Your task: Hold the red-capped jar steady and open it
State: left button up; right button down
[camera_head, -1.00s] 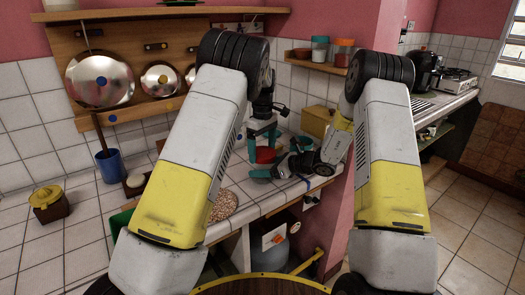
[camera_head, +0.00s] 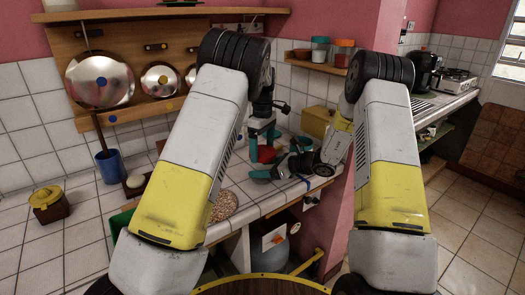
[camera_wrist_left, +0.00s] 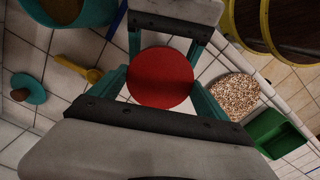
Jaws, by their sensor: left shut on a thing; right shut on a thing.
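The jar's round red cap (camera_wrist_left: 160,77) is in the middle of the left wrist view, framed by the teal fingers of my left gripper (camera_wrist_left: 160,85). In the head view the red cap (camera_head: 267,154) shows under my left gripper (camera_head: 262,140), which points down from above and is shut on it. My right gripper (camera_head: 280,163) comes in low from the right, its teal fingers around the place just below the cap, shut on the jar. The jar's body is mostly hidden by the grippers and cannot be made out.
A speckled round mat (camera_head: 223,206) lies on the tiled counter, near a green container (camera_wrist_left: 278,134). A blue cup (camera_head: 110,166) and a yellow-topped wooden box (camera_head: 48,203) stand at left. A yellow box (camera_head: 317,122) is behind. A wall shelf (camera_head: 318,67) carries jars.

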aim_at(263, 151)
pick_arm(q)
jog(key=shift+r, duration=0.8)
jog(key=shift+r, duration=2.05)
pick_arm(e)
grip_release()
